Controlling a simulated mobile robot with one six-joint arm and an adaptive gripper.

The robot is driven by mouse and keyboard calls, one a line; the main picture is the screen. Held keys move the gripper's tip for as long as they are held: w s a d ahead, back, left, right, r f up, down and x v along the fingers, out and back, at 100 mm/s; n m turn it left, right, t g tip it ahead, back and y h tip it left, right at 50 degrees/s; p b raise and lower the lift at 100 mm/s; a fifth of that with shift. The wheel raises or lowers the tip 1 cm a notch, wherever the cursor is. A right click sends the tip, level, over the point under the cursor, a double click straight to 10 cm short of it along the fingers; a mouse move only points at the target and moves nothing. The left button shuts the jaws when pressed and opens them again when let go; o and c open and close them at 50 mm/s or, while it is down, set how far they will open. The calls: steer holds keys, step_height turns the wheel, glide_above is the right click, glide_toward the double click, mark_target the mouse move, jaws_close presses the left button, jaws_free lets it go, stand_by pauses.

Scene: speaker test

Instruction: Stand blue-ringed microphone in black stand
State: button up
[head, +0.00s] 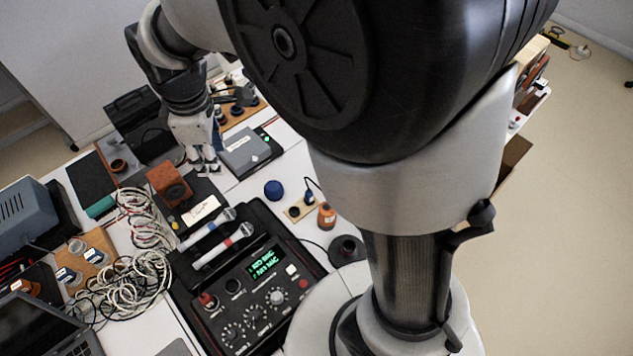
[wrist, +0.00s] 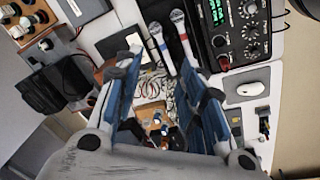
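The blue-ringed microphone (head: 203,232) lies on its side on a black surface beside the mixer, silver head toward the upper right. A red-ringed microphone (head: 220,248) lies parallel to it. In the wrist view, the blue-ringed microphone (wrist: 160,45) and the red-ringed one (wrist: 184,40) show beyond the fingertips. A round black piece (head: 346,249) near my base looks like the black stand; I cannot be sure. My gripper (head: 207,171) is above the table's far part, beyond the microphones. Its blue-padded fingers stand apart and empty in the wrist view (wrist: 161,85).
A mixer (head: 250,300) with a green display sits right of the microphones. Tangled cables (head: 125,275) lie to the left. An orange block (head: 168,183) and a grey box (head: 249,150) stand near my gripper. A blue knob-like piece (head: 274,188) is to the right.

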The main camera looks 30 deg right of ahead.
steer(key=s+d+r+m+t, duration=0.2)
steer(key=s+d+r+m, duration=0.45)
steer(key=s+d, duration=0.2)
steer(key=s+d+f+m+t+b, duration=0.1)
steer(key=s+d+f+m+b, duration=0.1)
steer(key=s+m, duration=0.5)
steer(key=s+d+b, duration=0.1)
steer(key=s+d, duration=0.1)
steer(key=s, duration=0.3)
steer(key=shift+d+f, duration=0.2)
steer(key=shift+o, duration=0.3)
